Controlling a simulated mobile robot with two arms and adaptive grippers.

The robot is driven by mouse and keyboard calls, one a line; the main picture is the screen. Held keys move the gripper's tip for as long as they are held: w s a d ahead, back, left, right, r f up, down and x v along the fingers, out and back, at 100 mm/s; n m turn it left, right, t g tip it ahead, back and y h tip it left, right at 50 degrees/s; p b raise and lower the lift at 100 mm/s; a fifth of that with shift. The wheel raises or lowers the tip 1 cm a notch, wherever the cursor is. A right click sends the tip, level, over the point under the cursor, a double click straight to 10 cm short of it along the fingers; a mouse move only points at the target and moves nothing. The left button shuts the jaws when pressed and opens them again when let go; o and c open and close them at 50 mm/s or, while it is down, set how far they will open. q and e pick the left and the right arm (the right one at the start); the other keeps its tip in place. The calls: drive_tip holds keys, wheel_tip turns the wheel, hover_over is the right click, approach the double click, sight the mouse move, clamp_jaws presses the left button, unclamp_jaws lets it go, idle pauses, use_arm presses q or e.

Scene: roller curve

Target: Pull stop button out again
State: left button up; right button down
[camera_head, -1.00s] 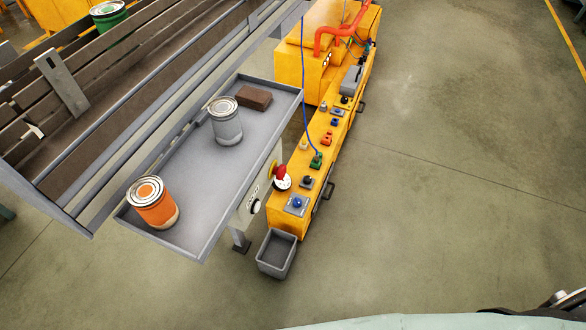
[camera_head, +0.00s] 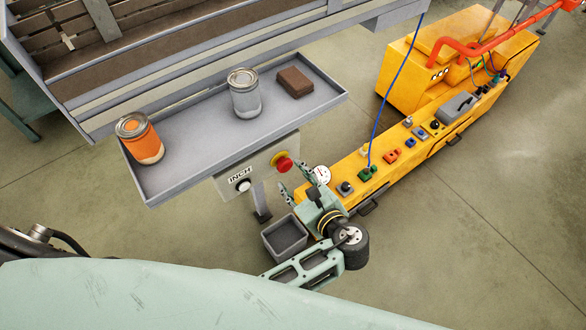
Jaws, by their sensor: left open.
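The red stop button (camera_head: 285,164) sits on a yellow ring on the front of the grey control box (camera_head: 231,187), under the tray. A white INCH button (camera_head: 243,186) is to its left on the same box. My left gripper (camera_head: 297,178) is open and empty, with its fingers pointing up toward the stop button from below right. It looks close to the button, but I cannot tell whether it touches. Whether the button is pressed in or out is too small to tell. My right gripper is not in view.
The grey tray (camera_head: 190,135) above the box holds an orange can (camera_head: 140,140), a grey can (camera_head: 245,95) and a brown block (camera_head: 295,82). A grey bin (camera_head: 285,237) stands below on the floor. A yellow console (camera_head: 440,130) with several controls lies right. The floor at far right is clear.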

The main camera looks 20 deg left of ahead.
sight(285, 171)
use_arm(q)
drive_tip(key=x, duration=0.4)
drive_tip(key=shift+w+a, duration=0.2)
drive_tip(key=shift+w+a+f+p, duration=0.25)
drive_tip(key=shift+w+f+p, duration=0.05)
drive_tip(key=shift+w, duration=0.1)
drive_tip(key=shift+a+f, duration=0.1)
drive_tip(key=c, duration=0.7)
drive_tip(key=shift+f, duration=0.1)
clamp_jaws()
drive_tip(key=shift+s+d+p, duration=0.3)
drive_tip(key=shift+p, duration=0.2)
drive_tip(key=shift+s+d, duration=0.15)
drive_tip(key=shift+f, duration=0.2)
drive_tip(key=shift+o, duration=2.1)
unclamp_jaws()
drive_tip(key=shift+o, duration=1.4)
drive_tip(key=shift+s+r, duration=0.1)
drive_tip(key=shift+s, duration=0.05)
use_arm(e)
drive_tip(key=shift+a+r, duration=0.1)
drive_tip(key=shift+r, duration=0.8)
